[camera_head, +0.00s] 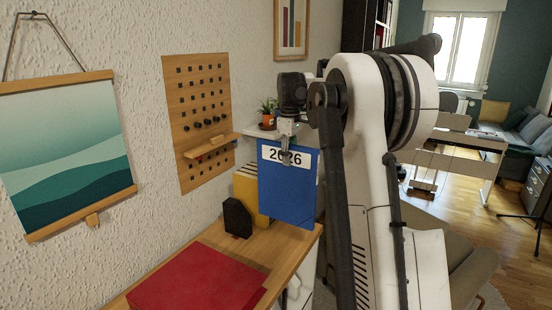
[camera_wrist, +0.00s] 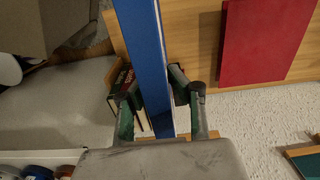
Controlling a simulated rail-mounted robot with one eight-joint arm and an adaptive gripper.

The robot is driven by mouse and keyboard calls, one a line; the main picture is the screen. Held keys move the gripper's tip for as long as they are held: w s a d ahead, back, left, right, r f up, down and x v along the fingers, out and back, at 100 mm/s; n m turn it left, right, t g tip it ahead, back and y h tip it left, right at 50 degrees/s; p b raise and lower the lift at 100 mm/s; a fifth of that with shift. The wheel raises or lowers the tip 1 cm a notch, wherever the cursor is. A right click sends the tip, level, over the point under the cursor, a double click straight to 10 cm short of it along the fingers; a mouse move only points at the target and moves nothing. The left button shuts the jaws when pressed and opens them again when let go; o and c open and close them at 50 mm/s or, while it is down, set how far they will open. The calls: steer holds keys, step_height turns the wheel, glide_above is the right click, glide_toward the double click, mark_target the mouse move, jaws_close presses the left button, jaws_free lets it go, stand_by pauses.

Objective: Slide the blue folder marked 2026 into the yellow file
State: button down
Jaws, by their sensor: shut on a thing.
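The blue folder (camera_head: 287,193) marked 2026 hangs upright from my gripper (camera_head: 287,155), its label facing the head camera. My gripper is shut on its top edge. In the wrist view the folder (camera_wrist: 142,45) is a narrow blue strip between the fingers (camera_wrist: 157,85). The yellow file (camera_head: 247,190) stands on the wooden desk just left of and behind the folder, which hides part of it. The folder looks close to the file, but I cannot tell whether they touch. I cannot make out the file in the wrist view.
A black block (camera_head: 237,217) stands in front of the yellow file. A red flat item (camera_head: 200,280) lies on the desk (camera_head: 285,250). A small shelf with a potted plant (camera_head: 268,113) is above. Dark books (camera_wrist: 122,83) show beside the folder in the wrist view. A pegboard (camera_head: 195,100) hangs left.

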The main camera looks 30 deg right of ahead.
mark_target(300, 147)
steer(key=shift+s+d+r+p, duration=0.25)
steer(key=shift+s+r+p, duration=0.05)
steer(key=shift+s+r, duration=0.3)
steer(key=shift+s+d+r+p, duration=0.35)
steer(key=shift+s+r, duration=0.15)
steer(key=shift+r, duration=0.25)
steer(key=shift+s+d+r+p, duration=0.2)
steer(key=shift+s+r+p, duration=0.1)
steer(key=shift+s+r, duration=0.3)
steer(key=s+d, duration=0.5)
steer(key=s, duration=0.5)
steer(key=s+d+b, duration=0.1)
steer(key=s+d, duration=0.5)
steer(key=s, duration=0.5)
steer(key=shift+s, duration=0.15)
stand_by(0.5)
